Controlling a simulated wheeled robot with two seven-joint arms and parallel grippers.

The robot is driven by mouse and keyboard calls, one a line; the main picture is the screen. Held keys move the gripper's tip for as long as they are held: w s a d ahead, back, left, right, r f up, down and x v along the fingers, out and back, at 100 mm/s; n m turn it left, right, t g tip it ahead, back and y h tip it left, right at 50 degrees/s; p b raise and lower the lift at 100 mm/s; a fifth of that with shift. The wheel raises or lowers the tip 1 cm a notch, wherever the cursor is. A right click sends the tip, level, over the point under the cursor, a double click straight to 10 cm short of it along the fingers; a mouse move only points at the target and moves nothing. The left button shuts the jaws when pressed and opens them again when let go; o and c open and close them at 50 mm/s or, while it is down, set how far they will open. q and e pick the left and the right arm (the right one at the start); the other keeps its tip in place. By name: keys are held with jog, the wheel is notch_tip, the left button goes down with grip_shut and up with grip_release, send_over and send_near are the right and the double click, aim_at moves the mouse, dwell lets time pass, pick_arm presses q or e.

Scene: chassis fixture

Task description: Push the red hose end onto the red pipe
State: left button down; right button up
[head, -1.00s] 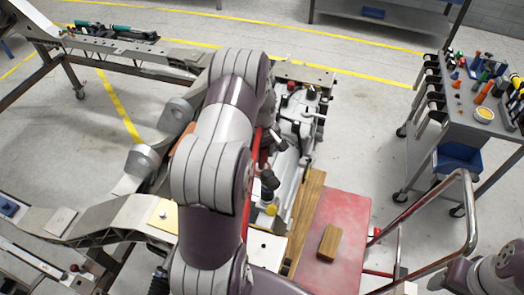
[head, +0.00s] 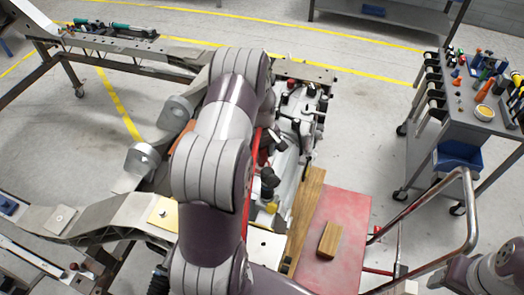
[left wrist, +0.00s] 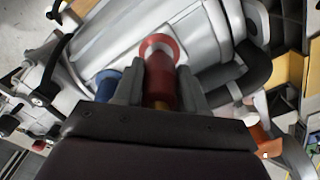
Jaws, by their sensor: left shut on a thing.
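In the left wrist view my left gripper (left wrist: 160,74) is shut on a red cylindrical piece (left wrist: 161,88), which I take as the red hose end. A red ring with a pale grey centre (left wrist: 158,46) shows just beyond the fingertips, in line with the held piece. I cannot tell whether it is the red pipe or the hose end's own rim, nor whether the two are joined. In the head view my left arm hides most of the gripper and the red parts by the engine. My right gripper is out of view.
The grey engine block (head: 287,165) stands beside a wooden beam (head: 305,205) and a red platform (head: 335,215) with a small wood block (head: 329,239). A blue piece (left wrist: 108,82) lies close left of the fingers, a black hose (left wrist: 248,70) close right. A tool cart (head: 455,110) stands right.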

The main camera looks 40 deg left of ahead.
pick_arm(q)
jog(key=shift+f+b, duration=0.55)
jog(key=shift+f, duration=0.4)
jog(key=shift+f+b, duration=0.35)
jog(key=shift+f, duration=0.2)
jog(key=c, duration=0.6)
grip_release()
jog(key=shift+o, duration=0.2)
notch_tip(320, 180, up, 6)
jog(key=p, duration=0.5)
jog(key=shift+r, duration=0.15)
